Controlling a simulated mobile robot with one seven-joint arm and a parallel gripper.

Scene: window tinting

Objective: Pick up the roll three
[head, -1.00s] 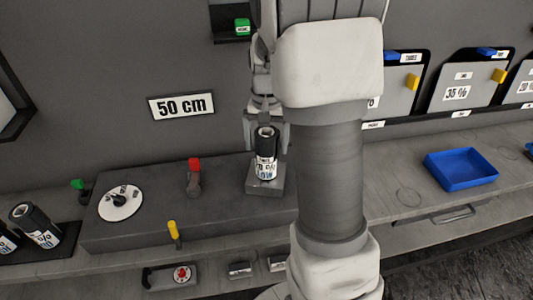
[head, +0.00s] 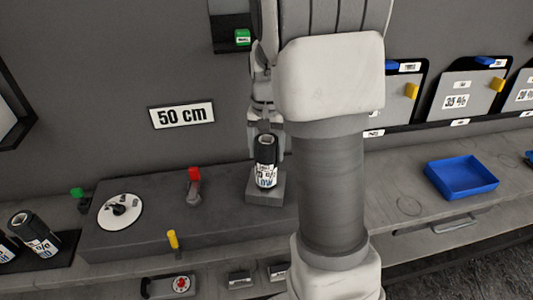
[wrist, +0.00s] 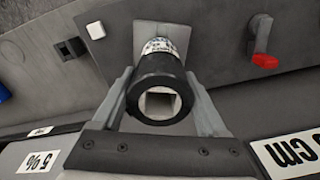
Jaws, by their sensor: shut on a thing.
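A black roll with a white printed label (head: 266,163) stands upright on a small grey pedestal (head: 257,194) at the right end of the dark bench block. I cannot read its number. In the wrist view the same roll (wrist: 157,88) shows its hollow end, with a square hole, between the fingers. My gripper (wrist: 162,97) is shut on the roll, one finger along each side. In the head view my gripper (head: 266,140) is partly hidden behind the roll and my arm.
A red-handled lever (head: 194,178), a yellow lever (head: 173,239) and a round dial (head: 119,211) are on the block. A blue tray (head: 461,178) lies on the right bench.

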